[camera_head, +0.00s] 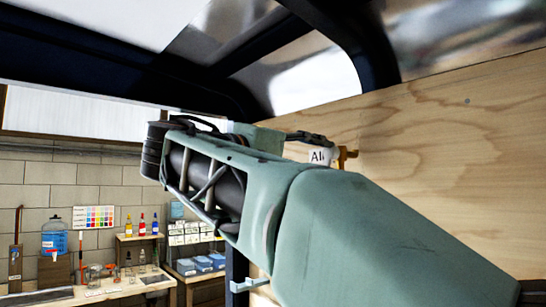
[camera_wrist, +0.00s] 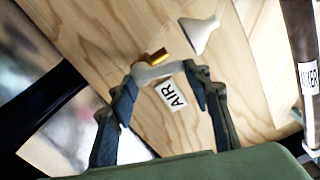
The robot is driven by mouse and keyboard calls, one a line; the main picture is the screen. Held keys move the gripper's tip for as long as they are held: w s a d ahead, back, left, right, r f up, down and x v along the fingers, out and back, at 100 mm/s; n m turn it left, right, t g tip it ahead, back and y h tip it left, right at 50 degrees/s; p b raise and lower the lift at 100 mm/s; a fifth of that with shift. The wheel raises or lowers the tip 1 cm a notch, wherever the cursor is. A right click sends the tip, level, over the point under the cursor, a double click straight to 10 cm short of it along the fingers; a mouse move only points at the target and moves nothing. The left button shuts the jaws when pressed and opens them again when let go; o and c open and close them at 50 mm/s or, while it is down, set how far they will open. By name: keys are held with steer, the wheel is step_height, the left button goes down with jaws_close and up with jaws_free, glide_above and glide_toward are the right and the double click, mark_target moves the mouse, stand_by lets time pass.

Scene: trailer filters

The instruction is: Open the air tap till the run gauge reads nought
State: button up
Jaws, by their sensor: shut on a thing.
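In the wrist view my gripper (camera_wrist: 163,74) has its two dark fingers on either side of the air tap's pale lever (camera_wrist: 148,73), shut on it. The tap's brass body (camera_wrist: 157,56) shows just beyond the fingertips. A white label reading AIR (camera_wrist: 171,94) is on the plywood between the fingers. In the head view my green arm hides most of the tap. Part of the AIR label (camera_head: 318,156) and some brass (camera_head: 346,155) show past my gripper (camera_head: 312,138). I see no readable run gauge in either view.
A white cone-shaped piece (camera_wrist: 198,35) stands by the tap. A dark pipe (camera_wrist: 302,30) with a partly cut-off label runs down the right edge. The plywood wall (camera_head: 450,150) is close on the right; a bench (camera_head: 90,292) with bottles is at the far left.

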steer(key=shift+s+d+n, duration=0.1)
steer(key=shift+n, duration=0.6)
steer(key=o, duration=1.2)
steer(key=shift+c, duration=0.2)
steer(key=v, duration=1.2)
